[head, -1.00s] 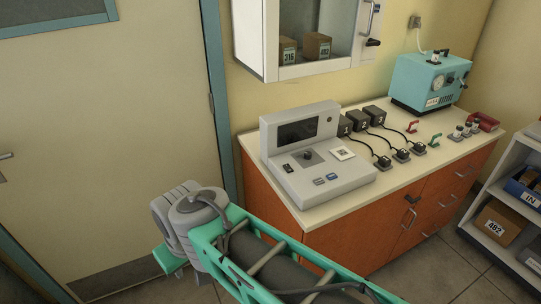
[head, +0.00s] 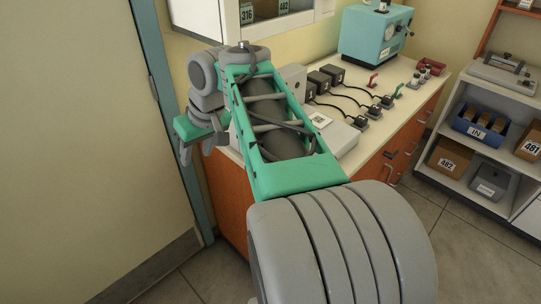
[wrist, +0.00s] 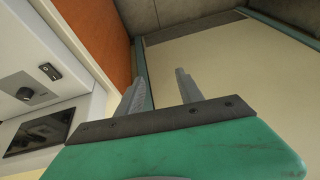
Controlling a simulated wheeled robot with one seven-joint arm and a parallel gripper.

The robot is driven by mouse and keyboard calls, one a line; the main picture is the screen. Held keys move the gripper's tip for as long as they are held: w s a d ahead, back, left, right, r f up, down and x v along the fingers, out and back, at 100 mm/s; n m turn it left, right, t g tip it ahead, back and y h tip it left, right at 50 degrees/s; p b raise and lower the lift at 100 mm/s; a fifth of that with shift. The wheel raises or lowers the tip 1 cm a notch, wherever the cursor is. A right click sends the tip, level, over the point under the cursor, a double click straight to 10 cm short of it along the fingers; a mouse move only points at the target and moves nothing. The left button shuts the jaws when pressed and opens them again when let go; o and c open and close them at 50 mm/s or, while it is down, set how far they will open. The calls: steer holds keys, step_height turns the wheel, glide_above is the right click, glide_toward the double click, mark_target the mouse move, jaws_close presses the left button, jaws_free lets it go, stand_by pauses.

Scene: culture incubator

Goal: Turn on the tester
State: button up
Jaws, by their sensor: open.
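The tester is a light grey console on the counter. In the head view my arm covers most of it, and only its right part (head: 340,138) shows. In the wrist view the tester (wrist: 70,108) is at the left, with a dark screen (wrist: 38,132), a round black knob (wrist: 25,94) and a black rocker switch (wrist: 50,71). The screen is dark. My gripper (wrist: 158,88) is open and empty, to the right of the tester in the wrist view and apart from it. In the head view my gripper (head: 185,150) hangs beside the counter's left end.
The counter (head: 388,125) has an orange front. Several dark numbered boxes (head: 322,80) with cabled plugs stand behind the tester. A teal machine (head: 375,35) is at the back. A wall cabinet (head: 235,22) hangs above. A shelf unit (head: 455,125) is at the right. Open floor (head: 440,200) lies between.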

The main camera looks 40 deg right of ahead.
steer(key=shift+h, duration=0.5)
steer(key=s+d+f+b, duration=0.1)
steer(key=d+b, duration=0.1)
steer(key=d, duration=0.5)
steer(key=s+d+f+b, duration=0.1)
steer(key=s+d, duration=0.1)
steer(key=d, duration=0.6)
steer(key=s+d+f+b, duration=0.1)
steer(key=d+b, duration=0.1)
steer(key=d, duration=0.5)
steer(key=shift+s+d+b, duration=0.15)
steer(key=shift+s+b, duration=0.1)
steer(key=shift+b, duration=0.05)
steer(key=b+x, duration=0.4)
steer(key=x, duration=0.2)
steer(key=shift+w+r, duration=0.1)
steer(key=shift+w+f, duration=0.25)
steer(key=shift+f, duration=0.25)
steer(key=shift+r, duration=0.1)
steer(key=shift+c, duration=0.2)
jaws_close()
